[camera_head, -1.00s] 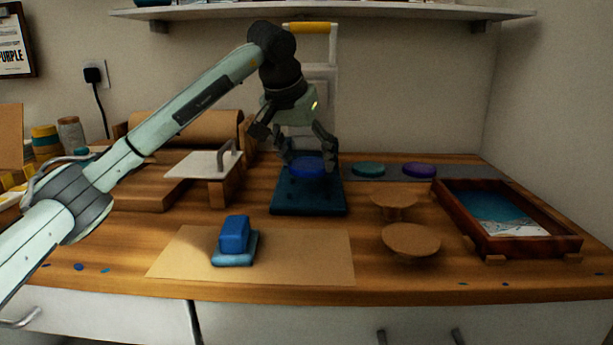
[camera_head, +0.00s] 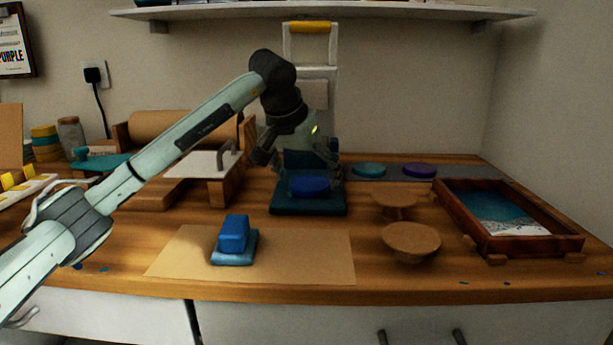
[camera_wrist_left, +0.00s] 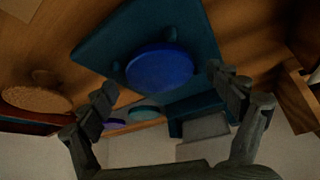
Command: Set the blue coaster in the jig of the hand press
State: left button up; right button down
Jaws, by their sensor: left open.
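The blue coaster (camera_head: 310,186) lies flat on the dark teal base of the hand press (camera_head: 282,208), toward its middle. In the left wrist view the coaster (camera_wrist_left: 160,70) shows whole, with small pegs at its edge; I cannot tell whether it is fully seated between them. The press has a pale upright frame with a yellow handle (camera_head: 309,27). My left gripper (camera_head: 300,160) is open and empty, just above and behind the coaster. In the wrist view its fingers (camera_wrist_left: 160,85) stand apart, clear of the coaster. My right gripper does not show.
Teal (camera_head: 369,169) and purple (camera_head: 419,170) coasters lie on a grey strip behind. Two round cork stands (camera_head: 411,240) and a wooden tray (camera_head: 575,243) stand at right. A blue block (camera_head: 234,234) sits on a brown sheet (camera_head: 310,260). A shelf (camera_head: 400,14) hangs above.

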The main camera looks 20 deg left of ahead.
pick_arm(q)
jog(key=v, duration=1.2)
jog(key=shift+p, duration=0.45)
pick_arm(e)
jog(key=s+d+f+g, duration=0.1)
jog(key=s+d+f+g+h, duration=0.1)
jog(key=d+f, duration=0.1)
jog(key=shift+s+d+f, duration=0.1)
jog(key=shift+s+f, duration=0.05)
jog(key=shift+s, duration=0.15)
